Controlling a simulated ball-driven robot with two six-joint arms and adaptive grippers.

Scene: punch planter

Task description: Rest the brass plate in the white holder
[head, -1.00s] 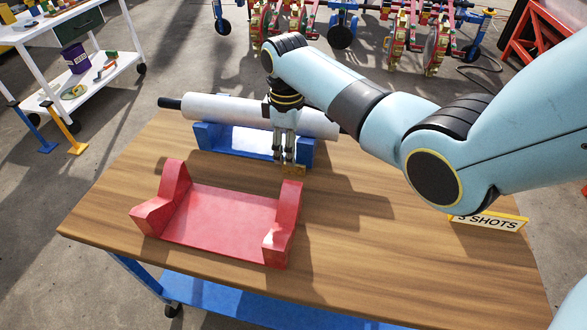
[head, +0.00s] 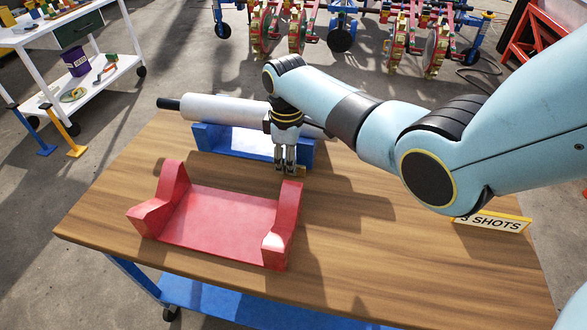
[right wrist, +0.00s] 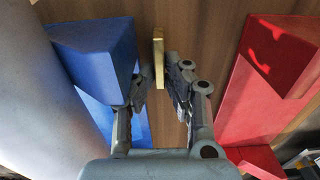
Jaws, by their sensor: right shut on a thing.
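The brass plate (head: 301,171) shows as a small golden edge at my right gripper (head: 287,169), between the blue cradle and the red cradle. In the right wrist view the plate (right wrist: 158,55) is a narrow upright strip between the fingertips of my right gripper (right wrist: 161,76). The gripper points down and is shut on the plate, just above or at the wooden table; the exact height is hard to tell. I cannot make out a white holder in these views. My left gripper is not in view.
A pale cylinder (head: 225,109) lies in the blue cradle (head: 225,143) behind my gripper. An empty red cradle (head: 220,222) stands in front. A "SHOTS" sign (head: 490,221) stands at the right. The wooden table (head: 400,265) is clear at front right.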

